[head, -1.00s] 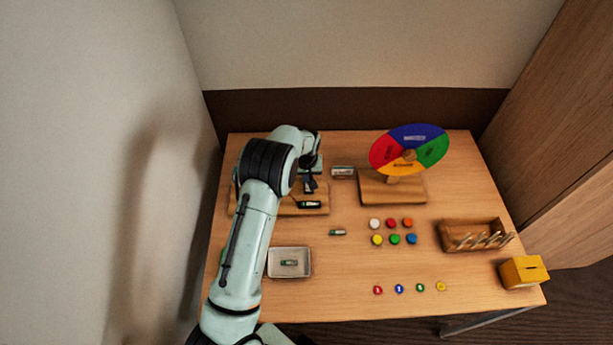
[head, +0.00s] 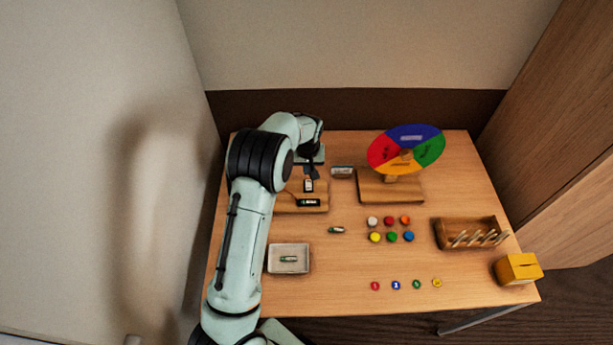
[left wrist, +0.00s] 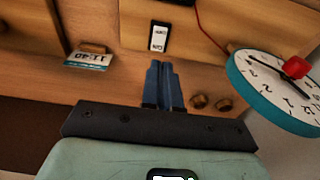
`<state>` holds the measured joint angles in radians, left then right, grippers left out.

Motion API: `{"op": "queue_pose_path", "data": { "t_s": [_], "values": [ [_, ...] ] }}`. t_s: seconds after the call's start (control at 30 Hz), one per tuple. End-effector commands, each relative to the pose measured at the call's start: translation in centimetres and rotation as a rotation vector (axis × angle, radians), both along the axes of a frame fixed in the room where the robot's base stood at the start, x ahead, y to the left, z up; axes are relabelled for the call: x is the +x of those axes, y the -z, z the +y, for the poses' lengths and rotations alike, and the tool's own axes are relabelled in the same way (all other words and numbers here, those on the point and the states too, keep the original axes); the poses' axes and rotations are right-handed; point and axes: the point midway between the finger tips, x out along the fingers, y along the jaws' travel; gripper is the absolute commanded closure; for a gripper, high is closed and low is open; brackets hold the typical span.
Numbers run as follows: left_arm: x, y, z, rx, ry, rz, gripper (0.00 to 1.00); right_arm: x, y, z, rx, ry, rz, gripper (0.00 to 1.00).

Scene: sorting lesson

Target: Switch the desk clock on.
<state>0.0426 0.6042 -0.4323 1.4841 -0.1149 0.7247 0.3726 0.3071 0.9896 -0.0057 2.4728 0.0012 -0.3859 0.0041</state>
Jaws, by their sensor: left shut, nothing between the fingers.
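The desk clock (left wrist: 276,90) has a white numbered face, a teal rim and a red piece near its middle. It shows at the right of the left wrist view; my arm hides it in the head view. A small black-and-white switch (head: 308,186) lies on the wooden board (head: 313,210). It also shows in the left wrist view (left wrist: 158,37), apart from my fingertips; I cannot tell its setting. My left gripper (head: 311,173) is shut and empty, just behind the switch; its blue fingers (left wrist: 163,66) point towards it. My right gripper is not in view.
A dark battery holder (head: 309,202) sits in front of the switch, and a red wire (left wrist: 208,32) runs near the clock. Two brown knobs (left wrist: 211,103) and a small sign (head: 342,171) are close by. A colour wheel (head: 425,139) stands right.

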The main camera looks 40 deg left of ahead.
Motion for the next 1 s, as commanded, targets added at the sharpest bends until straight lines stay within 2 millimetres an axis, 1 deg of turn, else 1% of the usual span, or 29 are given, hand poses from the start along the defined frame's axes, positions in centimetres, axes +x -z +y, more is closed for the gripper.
{"op": "queue_pose_path", "data": {
  "t_s": [0.03, 0.2, 0.3, 0.4, 0.53, 0.8, 0.87, 1.0],
  "values": [
    [-0.5, -0.7, -0.1, 0.001, 0.0, 0.006, 1.0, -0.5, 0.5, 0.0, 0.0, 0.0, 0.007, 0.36],
    [-0.9, -4.0, -0.4, 0.0, -0.001, 0.006, 1.0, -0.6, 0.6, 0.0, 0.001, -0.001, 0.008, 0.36],
    [-1.1, -5.4, -0.5, 0.0, -0.001, 0.008, 1.0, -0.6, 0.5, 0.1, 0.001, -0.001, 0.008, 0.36],
    [-1.2, -6.2, -0.6, 0.0, -0.001, 0.009, 1.0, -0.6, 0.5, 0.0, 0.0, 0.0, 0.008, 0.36],
    [-1.2, -6.6, -0.7, -0.001, -0.002, 0.01, 1.0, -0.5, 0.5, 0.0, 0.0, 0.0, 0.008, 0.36],
    [-1.2, -6.6, -0.6, 0.0, -0.002, 0.01, 1.0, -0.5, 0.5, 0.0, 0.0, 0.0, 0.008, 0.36],
    [-0.9, -6.6, -0.7, 0.001, -0.001, 0.01, 1.0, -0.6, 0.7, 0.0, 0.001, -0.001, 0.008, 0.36],
    [0.3, -6.7, -0.7, 0.002, -0.003, 0.006, 1.0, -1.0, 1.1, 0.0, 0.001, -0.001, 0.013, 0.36]
  ]
}}
